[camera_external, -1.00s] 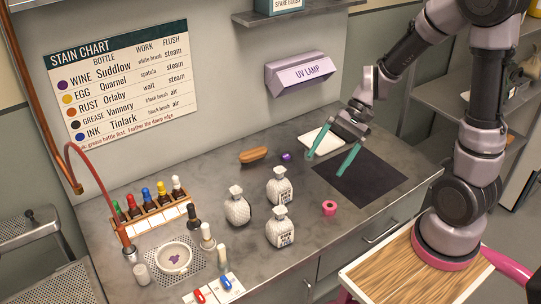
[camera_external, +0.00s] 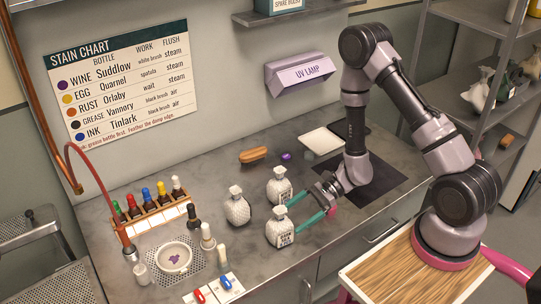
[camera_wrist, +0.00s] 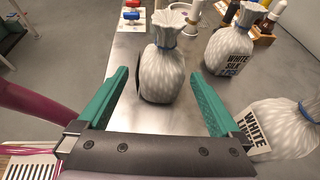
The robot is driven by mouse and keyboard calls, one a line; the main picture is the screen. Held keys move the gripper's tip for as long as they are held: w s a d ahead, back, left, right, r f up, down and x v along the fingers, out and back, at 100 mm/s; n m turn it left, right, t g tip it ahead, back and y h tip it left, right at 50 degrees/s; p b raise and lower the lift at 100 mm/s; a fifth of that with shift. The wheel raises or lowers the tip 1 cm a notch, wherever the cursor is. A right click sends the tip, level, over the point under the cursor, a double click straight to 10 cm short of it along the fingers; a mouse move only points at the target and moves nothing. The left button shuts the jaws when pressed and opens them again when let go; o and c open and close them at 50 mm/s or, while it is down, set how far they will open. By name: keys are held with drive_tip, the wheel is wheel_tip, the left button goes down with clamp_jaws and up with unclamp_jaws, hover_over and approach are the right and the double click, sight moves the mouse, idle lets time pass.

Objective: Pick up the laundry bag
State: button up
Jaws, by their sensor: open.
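Several white textured laundry bags with tied necks stand on the grey counter. The front one (camera_external: 280,232) is directly ahead of my gripper (camera_external: 294,216); in the wrist view this bag (camera_wrist: 162,72) has a blue tie and its label is turned away to the left. My gripper is open, low and pointing left, with its teal fingers reaching toward either side of the bag. I cannot tell whether they touch it. A bag labelled white silk (camera_wrist: 230,52) stands farther off, and one labelled white linen (camera_wrist: 283,130) is just right of the right finger.
A bottle rack (camera_external: 155,218), a round basin (camera_external: 174,258) and loose bottles stand to the left. A wooden brush (camera_external: 254,155) and a white tray (camera_external: 321,141) lie at the back. A dark mat (camera_external: 385,178) is under my arm. The counter's front edge is close.

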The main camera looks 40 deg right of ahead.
sight(269, 235)
drive_tip(key=x, duration=0.8)
drive_tip(key=shift+w+a+f, duration=0.1)
drive_tip(key=shift+w+a, duration=0.05)
drive_tip(key=shift+a, duration=0.1)
drive_tip(key=c, duration=1.4)
